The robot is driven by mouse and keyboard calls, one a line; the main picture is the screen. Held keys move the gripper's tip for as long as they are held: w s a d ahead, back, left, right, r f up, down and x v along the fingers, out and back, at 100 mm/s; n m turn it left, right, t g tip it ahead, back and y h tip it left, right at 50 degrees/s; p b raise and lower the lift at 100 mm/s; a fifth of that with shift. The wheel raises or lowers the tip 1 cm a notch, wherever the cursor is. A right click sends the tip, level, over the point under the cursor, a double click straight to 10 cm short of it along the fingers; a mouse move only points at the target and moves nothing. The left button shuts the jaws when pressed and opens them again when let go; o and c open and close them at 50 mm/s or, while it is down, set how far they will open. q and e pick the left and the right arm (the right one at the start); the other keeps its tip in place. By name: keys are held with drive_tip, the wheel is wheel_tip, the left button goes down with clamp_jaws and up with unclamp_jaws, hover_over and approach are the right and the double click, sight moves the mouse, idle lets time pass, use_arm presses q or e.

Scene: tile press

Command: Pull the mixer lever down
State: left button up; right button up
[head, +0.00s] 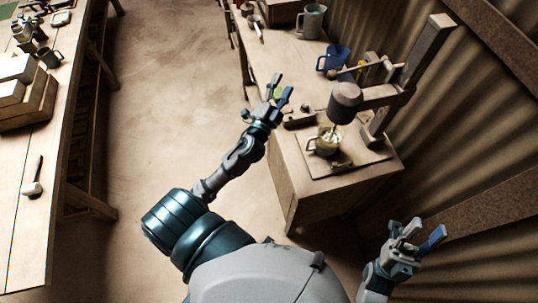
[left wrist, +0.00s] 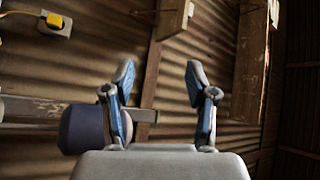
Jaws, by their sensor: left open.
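The mixer stand (head: 385,108) is a wooden post and arm on the bench at the right, with a dark cylindrical head (head: 346,98) above a yellowish pot (head: 327,144). A thin bar with a pale end (head: 388,64) juts left near the upper post; it looks like the lever, but I cannot be sure. My left gripper (head: 281,89) is open and empty, left of the mixer head and apart from it. In the left wrist view its fingers (left wrist: 161,78) are spread, with the mixer head (left wrist: 88,128) behind on the left. My right gripper (head: 424,232) is open at the lower right, apart from the bench.
The mixer bench (head: 290,168) also holds a blue container (head: 334,58) and a grey mug (head: 312,21) farther back. A corrugated wall (head: 460,120) stands close on the right. A second bench (head: 60,150) with blocks and mugs is at the left, with clear floor between.

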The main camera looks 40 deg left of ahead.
use_arm(q)
drive_tip(key=s+d+f+n+g, duration=0.1)
drive_tip(key=s+f+n+g, duration=0.2)
drive_tip(key=f, duration=1)
drive_tip(key=s+d+f+n+g, duration=0.1)
drive_tip(key=s+f+n+g, duration=0.3)
drive_tip(key=f, duration=0.9)
drive_tip(key=shift+s+d+f+g, duration=0.15)
drive_tip(key=shift+s+d+g, duration=0.1)
drive_tip(key=shift+s+g, duration=1.45)
drive_tip(key=shift+w+g, duration=0.3)
drive_tip(key=shift+w, duration=0.05)
drive_tip(key=shift+c, duration=0.2)
